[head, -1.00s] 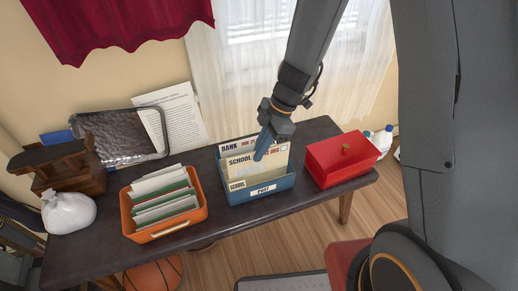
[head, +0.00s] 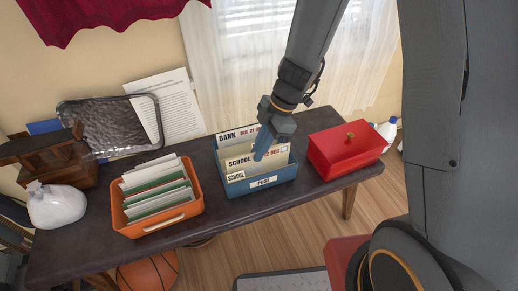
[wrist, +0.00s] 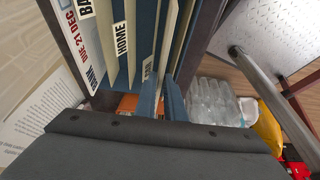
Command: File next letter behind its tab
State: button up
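The blue box (head: 262,191) labelled POST stands on the dark table, with cream cards and letters upright in it. A letter marked BANK (head: 227,138) is at the back. In the wrist view the fingers (wrist: 164,98) are close together beside the cards, and a HOME tab (wrist: 121,40) shows.
An orange tray (head: 157,228) of white and green envelopes stands left of the box. A red box (head: 346,155) with a knob is close on the right. A white bag (head: 55,205), a metal tray (head: 110,122) and a wooden object (head: 50,165) fill the left end.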

jog(key=o, duration=0.3)
jog(key=shift+p+v, duration=0.45)
jog(key=shift+v, duration=3.45)
jog(key=shift+r, duration=0.1)
jog(key=s+d+r+m+t+h, duration=0.1)
jog(key=s+d+r+m+h, duration=0.3)
jog(key=s+r+m, duration=1.1)
jog(key=d+r+m+p, duration=0.4)
jog(key=d+m+p, duration=0.2)
jog(key=p, duration=0.8)
jog(key=shift+s+d, duration=0.5)
jog(key=shift+d, duration=0.5)
